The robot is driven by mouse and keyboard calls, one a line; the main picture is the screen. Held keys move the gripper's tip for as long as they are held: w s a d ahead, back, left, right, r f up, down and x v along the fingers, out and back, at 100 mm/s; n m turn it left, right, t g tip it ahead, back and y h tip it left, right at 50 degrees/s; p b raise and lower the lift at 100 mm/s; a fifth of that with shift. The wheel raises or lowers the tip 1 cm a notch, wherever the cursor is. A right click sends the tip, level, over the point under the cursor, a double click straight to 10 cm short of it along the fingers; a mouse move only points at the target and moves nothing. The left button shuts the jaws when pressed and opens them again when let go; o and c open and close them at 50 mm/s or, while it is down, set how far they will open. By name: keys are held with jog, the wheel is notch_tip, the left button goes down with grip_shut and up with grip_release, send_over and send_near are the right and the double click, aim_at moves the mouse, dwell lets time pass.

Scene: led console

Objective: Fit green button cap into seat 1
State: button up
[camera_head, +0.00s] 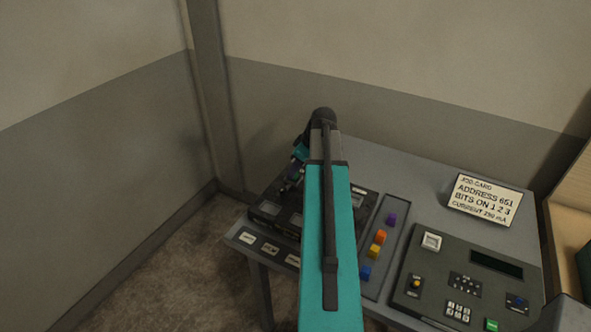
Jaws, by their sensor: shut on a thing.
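My gripper (290,177) is at the far left part of the table, low over the dark panel (263,220) with grey windows. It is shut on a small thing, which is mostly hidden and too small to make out. No green cap shows among the loose caps in the tray, so I take the held thing as the green button cap. My teal arm covers the middle of the panel. I cannot tell which place on the panel is seat 1, nor whether the held thing touches the panel.
A grey tray (401,222) right of my arm holds purple, orange, yellow and blue caps. A dark console (440,262) with a display, keypad and green square (491,325) stands right of it. A job card (486,201) stands behind. Walls close off the left and back.

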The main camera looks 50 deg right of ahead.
jog(key=shift+f, duration=0.3)
dwell(0.5)
jog(key=o, duration=1.1)
jog(key=shift+o, duration=0.2)
jog(key=shift+r, duration=0.1)
jog(key=b+v, duration=0.4)
jog(key=v, duration=0.9)
jog(key=shift+r+b, duration=0.3)
jog(key=shift+b, duration=0.05)
jog(key=shift+s, duration=0.1)
